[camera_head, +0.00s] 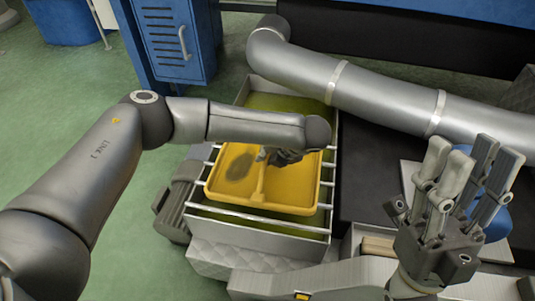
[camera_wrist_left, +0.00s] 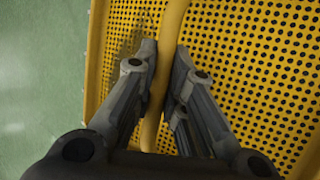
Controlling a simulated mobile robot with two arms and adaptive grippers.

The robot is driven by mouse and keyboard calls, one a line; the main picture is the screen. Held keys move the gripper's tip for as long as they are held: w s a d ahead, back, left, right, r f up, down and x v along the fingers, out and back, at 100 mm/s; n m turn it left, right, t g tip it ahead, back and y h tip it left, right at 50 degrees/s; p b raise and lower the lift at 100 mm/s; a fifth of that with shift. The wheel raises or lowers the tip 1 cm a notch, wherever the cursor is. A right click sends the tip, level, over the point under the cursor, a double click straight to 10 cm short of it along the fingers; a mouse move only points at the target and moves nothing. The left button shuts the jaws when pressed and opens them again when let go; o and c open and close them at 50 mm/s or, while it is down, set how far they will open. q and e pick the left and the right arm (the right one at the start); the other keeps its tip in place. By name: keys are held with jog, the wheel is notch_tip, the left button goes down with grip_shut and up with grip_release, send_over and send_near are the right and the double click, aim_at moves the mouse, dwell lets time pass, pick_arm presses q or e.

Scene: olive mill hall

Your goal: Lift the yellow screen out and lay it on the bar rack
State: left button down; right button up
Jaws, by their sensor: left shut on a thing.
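The yellow screen (camera_head: 300,190), a shallow perforated tray with a raised rim and a central handle bar, is over the bar rack (camera_head: 250,216) in the head view. It looks about level; I cannot tell whether it rests on the bars or hovers just above them. My left gripper (camera_head: 268,160) is shut on the handle bar, partly hidden under its own arm. In the left wrist view the two fingers (camera_wrist_left: 163,85) pinch the yellow handle (camera_wrist_left: 152,128), with the perforated floor around. My right gripper (camera_head: 468,170) is open and empty, fingers upward, at the right.
The rack's bars cross a metal tank (camera_head: 335,130) with yellow-green liquid showing behind and in front of the screen. A large grey pipe (camera_head: 385,98) runs behind at the right. A blue cabinet (camera_head: 175,40) stands at the back. A blue round object (camera_head: 496,222) is behind my right gripper.

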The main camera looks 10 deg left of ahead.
pick_arm(q)
jog(key=shift+f, duration=0.15)
jog(key=c, duration=1.4)
grip_release()
jog(key=v, duration=1.2)
